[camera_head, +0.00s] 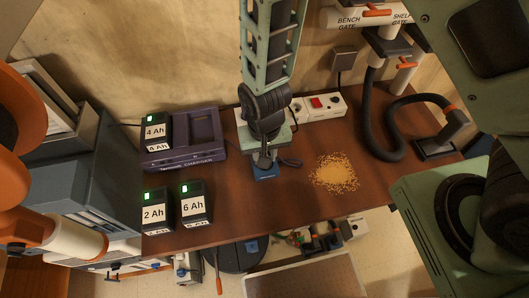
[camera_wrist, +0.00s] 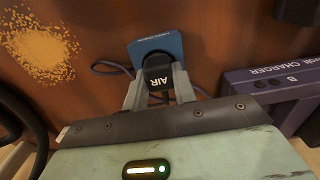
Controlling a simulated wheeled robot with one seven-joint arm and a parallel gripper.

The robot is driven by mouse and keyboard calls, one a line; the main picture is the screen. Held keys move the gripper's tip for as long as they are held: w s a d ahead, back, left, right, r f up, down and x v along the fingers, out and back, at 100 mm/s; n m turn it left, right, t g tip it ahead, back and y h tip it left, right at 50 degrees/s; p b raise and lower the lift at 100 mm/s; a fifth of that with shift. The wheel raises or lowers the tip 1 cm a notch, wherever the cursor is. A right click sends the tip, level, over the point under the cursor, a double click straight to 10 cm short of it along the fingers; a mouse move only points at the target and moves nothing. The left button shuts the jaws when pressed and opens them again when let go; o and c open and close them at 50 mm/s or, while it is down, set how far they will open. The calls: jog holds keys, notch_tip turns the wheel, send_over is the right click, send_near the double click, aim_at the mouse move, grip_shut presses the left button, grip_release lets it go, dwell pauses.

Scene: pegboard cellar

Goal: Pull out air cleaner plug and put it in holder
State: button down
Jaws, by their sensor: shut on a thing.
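The air cleaner plug (camera_wrist: 157,77) is black with a white "AIR" label and sits between the two grey fingers of my gripper (camera_wrist: 158,88) in the wrist view. My gripper (camera_head: 264,159) is shut on it. The blue holder (camera_wrist: 166,44) is a square block on the brown bench, right at the plug's far end. The plug overlaps the holder's dark round opening; how deep it sits in it, I cannot tell. In the head view the holder (camera_head: 265,174) shows just below my fingers, and the plug is mostly hidden. A purple-grey cord (camera_wrist: 103,68) loops beside the holder.
A white power strip (camera_head: 325,112) with a red switch lies behind my gripper. A purple charger (camera_head: 205,153) and labelled batteries (camera_head: 195,208) stand to the left. A sawdust pile (camera_head: 335,173) lies to the right, with a black hose (camera_head: 365,125) beyond. The bench front centre is clear.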

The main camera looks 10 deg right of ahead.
dwell(0.7)
jog(key=c, duration=0.6)
grip_release()
jog(key=shift+r+p, duration=0.2)
jog(key=shift+p, duration=0.1)
jog(key=shift+r+p, duration=2.9)
jog(key=shift+r, duration=0.5)
jog(key=shift+s+a+r+b, duration=0.2)
jog(key=shift+r+b, duration=0.15)
jog(key=shift+b, duration=0.2)
jog(key=s+d+r+n+b, duration=0.2)
jog(key=s+r+b, duration=0.1)
jog(key=s+d+r+n+b, duration=0.2)
jog(key=s+r+n+b, duration=0.1)
jog(key=s+r+b, duration=0.1)
jog(key=s+d+r+n+b, duration=0.2)
jog(key=s+r+b, duration=0.2)
jog(key=shift+s+d+r+n+y, duration=0.2)
jog(key=shift+s+n+y, duration=0.1)
jog(key=shift+n, duration=0.1)
